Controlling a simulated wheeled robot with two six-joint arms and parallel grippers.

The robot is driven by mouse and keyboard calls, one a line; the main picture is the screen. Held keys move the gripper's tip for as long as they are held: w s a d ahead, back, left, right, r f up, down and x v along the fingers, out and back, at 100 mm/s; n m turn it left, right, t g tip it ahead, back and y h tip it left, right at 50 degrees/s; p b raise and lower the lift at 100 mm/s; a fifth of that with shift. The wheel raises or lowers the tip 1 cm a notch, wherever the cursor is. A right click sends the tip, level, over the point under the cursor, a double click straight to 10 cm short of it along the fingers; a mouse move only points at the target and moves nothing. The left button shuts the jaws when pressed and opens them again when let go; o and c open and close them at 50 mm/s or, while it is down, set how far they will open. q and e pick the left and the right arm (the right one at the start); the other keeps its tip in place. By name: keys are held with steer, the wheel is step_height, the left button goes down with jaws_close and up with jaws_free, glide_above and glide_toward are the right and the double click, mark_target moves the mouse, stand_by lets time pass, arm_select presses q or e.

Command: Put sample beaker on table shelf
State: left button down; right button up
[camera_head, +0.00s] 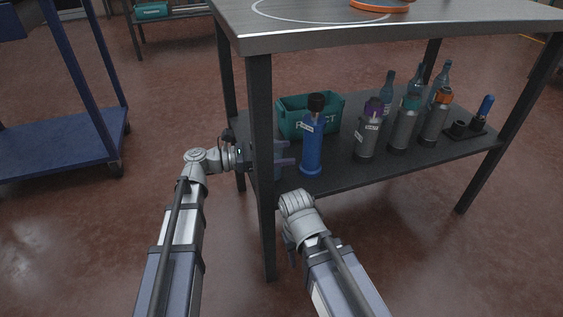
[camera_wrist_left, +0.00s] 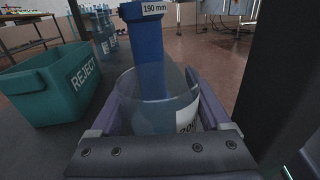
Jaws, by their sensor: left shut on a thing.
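A clear beaker (camera_wrist_left: 158,98) with a white label shows in the left wrist view, between the purple fingers of my left gripper (camera_wrist_left: 155,115). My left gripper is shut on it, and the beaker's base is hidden. In the head view my left gripper (camera_head: 284,154) is at the left end of the table's lower shelf (camera_head: 335,180), partly behind the front table leg (camera_head: 262,180). I cannot tell whether the beaker touches the shelf. My right arm's wrist is below the shelf's front edge; its gripper is mostly hidden.
A teal REJECT bin (camera_head: 291,120) and a blue column (camera_head: 312,145) with a 190 mm label stand close to the left gripper. Several bottles and flasks (camera_head: 405,125) and a black holder (camera_head: 468,130) fill the shelf's right side. A blue cart (camera_head: 60,145) stands left.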

arm_select(q)
step_height(320, 180, down, 2)
steer(key=shift+f+b, duration=0.1)
steer(key=shift+b, duration=0.45)
arm_select(e)
steer(key=shift+f, duration=0.9)
arm_select(q)
steer(key=shift+r, duration=0.2)
jaws_free()
steer(key=s+a, duration=0.2)
steer(key=a, duration=1)
